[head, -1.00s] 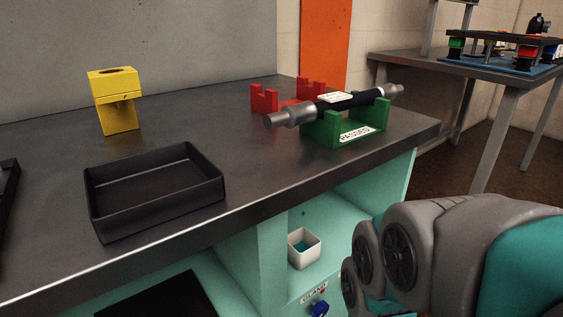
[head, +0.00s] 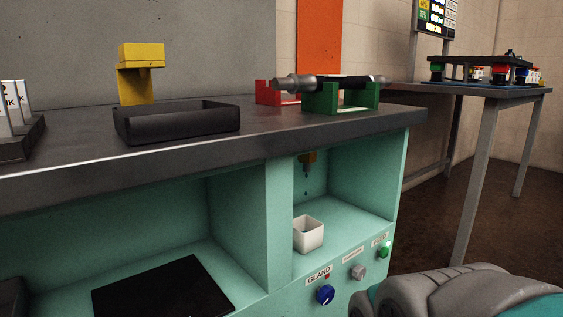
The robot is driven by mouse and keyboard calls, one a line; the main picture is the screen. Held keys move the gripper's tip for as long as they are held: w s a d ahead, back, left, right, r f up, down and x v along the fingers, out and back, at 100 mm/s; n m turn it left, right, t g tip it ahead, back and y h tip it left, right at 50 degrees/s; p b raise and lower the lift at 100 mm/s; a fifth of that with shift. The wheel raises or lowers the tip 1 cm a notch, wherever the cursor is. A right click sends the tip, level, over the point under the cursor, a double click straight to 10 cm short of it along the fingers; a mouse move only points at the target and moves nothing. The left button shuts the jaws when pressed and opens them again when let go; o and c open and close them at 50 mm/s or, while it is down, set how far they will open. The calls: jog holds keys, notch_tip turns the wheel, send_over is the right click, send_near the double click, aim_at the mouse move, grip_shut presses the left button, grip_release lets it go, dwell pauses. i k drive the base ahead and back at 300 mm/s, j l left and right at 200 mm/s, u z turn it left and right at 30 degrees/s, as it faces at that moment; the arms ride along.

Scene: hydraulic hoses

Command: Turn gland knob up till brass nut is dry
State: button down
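The gland knob (head: 325,294) is blue with a white pointer mark, on the teal bench front under a "GLAND" label (head: 319,274). The brass nut (head: 308,157) shows at the top of the right-hand bay, just under the benchtop. Dark blue drops (head: 306,185) hang in the air below it. My grey and teal arm shows at the lower right, but my gripper is not in view.
A grey knob (head: 358,271) and a green knob (head: 384,250) sit to the right of the blue one. On the benchtop (head: 60,172) are a black tray (head: 178,127), a yellow stand (head: 137,85), a red cradle (head: 266,94) and a green cradle (head: 322,100) bearing a hose.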

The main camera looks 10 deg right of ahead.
aim_at(325, 294)
jog(key=u, duration=2.9)
jog(key=k+z, duration=0.15)
jog(key=z, duration=2.75)
jog(key=k+l+z, duration=0.65)
jog(key=l, duration=0.25)
